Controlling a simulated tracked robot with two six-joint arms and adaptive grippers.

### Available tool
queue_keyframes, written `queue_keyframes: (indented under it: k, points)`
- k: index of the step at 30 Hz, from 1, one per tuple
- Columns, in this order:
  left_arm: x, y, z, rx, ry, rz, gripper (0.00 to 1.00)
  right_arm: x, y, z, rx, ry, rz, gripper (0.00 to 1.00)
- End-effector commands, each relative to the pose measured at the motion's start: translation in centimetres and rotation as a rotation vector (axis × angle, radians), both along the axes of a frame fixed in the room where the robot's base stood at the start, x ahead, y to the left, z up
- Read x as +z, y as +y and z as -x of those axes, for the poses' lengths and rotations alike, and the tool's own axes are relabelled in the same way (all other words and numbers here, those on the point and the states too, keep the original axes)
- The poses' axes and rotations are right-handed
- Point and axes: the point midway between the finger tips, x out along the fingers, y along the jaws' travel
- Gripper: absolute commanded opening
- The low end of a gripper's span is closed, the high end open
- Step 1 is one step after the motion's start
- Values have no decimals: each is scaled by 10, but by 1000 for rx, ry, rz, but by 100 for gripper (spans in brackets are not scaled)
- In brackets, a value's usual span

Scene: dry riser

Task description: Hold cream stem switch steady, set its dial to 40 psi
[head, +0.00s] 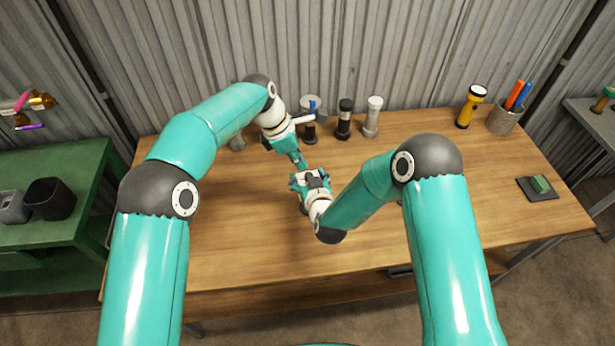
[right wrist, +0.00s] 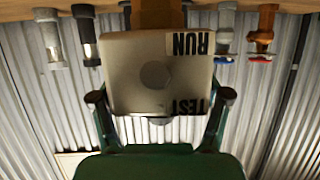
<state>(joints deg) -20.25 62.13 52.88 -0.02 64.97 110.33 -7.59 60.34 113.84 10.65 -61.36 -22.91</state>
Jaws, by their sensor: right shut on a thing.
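In the right wrist view, a grey-beige box (right wrist: 133,88) marked RUN and TEST fills the middle, seen upside down with a round darker spot on its face. My right gripper (right wrist: 160,112) has a finger at each side of it, shut on it. In the head view my right gripper (head: 310,182) is above the middle of the table, and the arms largely hide the box there. My left gripper (head: 299,160) reaches down close beside it; whether its jaws are open is unclear. A cream-white post (head: 373,117) stands at the back. No psi dial reading is legible.
The wooden table (head: 240,230) is clear at the front. A black post (head: 344,120) and a blue-topped post (head: 311,106) stand at the back. A yellow flashlight (head: 470,106), a pen cup (head: 503,118) and a green block on a dark pad (head: 540,184) are at right.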

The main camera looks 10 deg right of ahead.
Motion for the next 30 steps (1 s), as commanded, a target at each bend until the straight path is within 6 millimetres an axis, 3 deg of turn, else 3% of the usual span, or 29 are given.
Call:
queue_keyframes:
  k: [4, 7, 11, 16, 23, 30]
  points:
    - [-1, 0, 0, 0, 0, 0, 0, -5, 0, 2, 0, 10, 0, 19]
    - [4, 2, -1, 3, 0, 3, 15, -5, 0, 2, 0, 11, 0, 19]
    - [31, 17, -7, 21, 8, 26, 36, -5, 0, 2, 0, 12, 0, 19]
    - [50, 27, -8, 27, 22, 44, 36, -6, 0, 2, 1, 14, 0, 19]
    - [28, 18, -7, 26, 25, 42, 36, -7, 0, 3, 1, 15, 0, 19]
    - [-14, 0, -7, 26, 23, 42, 36, -7, 0, 3, 1, 17, 0, 19]
